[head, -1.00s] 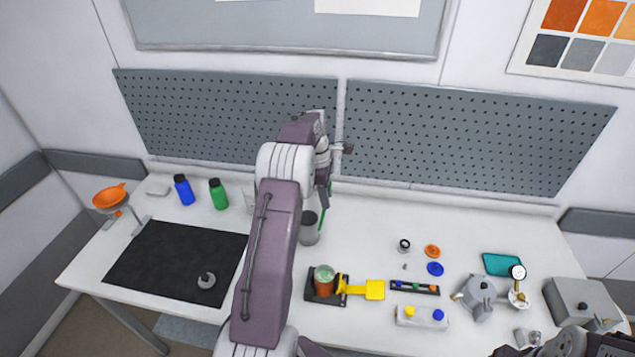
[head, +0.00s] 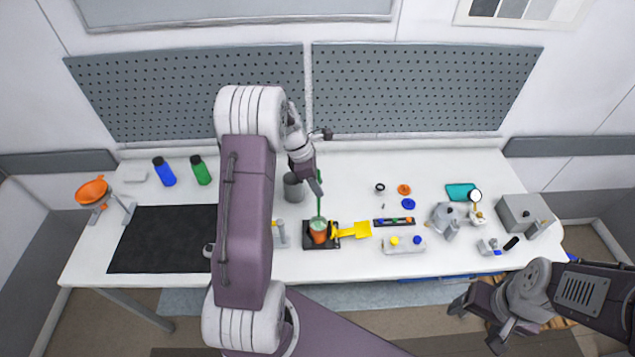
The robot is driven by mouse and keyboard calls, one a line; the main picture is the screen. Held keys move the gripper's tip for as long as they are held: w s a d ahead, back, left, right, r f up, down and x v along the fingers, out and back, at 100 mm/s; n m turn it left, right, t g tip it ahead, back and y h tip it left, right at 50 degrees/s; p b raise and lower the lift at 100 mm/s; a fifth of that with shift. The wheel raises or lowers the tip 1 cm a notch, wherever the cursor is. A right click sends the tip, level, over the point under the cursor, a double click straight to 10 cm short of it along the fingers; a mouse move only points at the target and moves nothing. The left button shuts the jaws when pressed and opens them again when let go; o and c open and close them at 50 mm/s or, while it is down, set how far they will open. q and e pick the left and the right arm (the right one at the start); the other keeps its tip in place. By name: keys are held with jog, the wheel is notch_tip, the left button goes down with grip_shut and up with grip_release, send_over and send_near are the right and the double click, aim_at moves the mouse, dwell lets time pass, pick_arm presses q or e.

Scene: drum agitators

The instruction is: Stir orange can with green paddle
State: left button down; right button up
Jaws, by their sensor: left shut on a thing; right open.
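The orange can (head: 318,238) stands upright in a dark square holder (head: 308,246), with a yellow piece (head: 354,231) at its right side. Its rim looks green. My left gripper (head: 317,184) is shut on the green paddle (head: 319,207), above the can. The paddle's shaft hangs nearly upright and its lower end meets the can's mouth; how deep it reaches inside is hidden. My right gripper (head: 480,322) is open and empty at the lower right, in front of the table and away from the can.
A dark tray with coloured pieces (head: 394,222) and a pale block with yellow and blue knobs (head: 403,245) lie to the right. My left arm covers part of the black mat (head: 165,240). Metal pots stand further right.

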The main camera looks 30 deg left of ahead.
pick_arm(q)
notch_tip(320, 180, down, 12)
jog(key=b, duration=0.8)
jog(key=shift+s+d+r, duration=0.1)
jog(key=shift+d, duration=0.05)
jog(key=shift+f+b, duration=0.25)
jog(key=shift+b, duration=0.05)
pick_arm(e)
notch_tip(320, 180, down, 9)
pick_arm(q)
jog(key=shift+s+r, duration=0.1)
jog(key=shift+r, duration=0.05)
pick_arm(e)
jog(key=shift+s, duration=0.2)
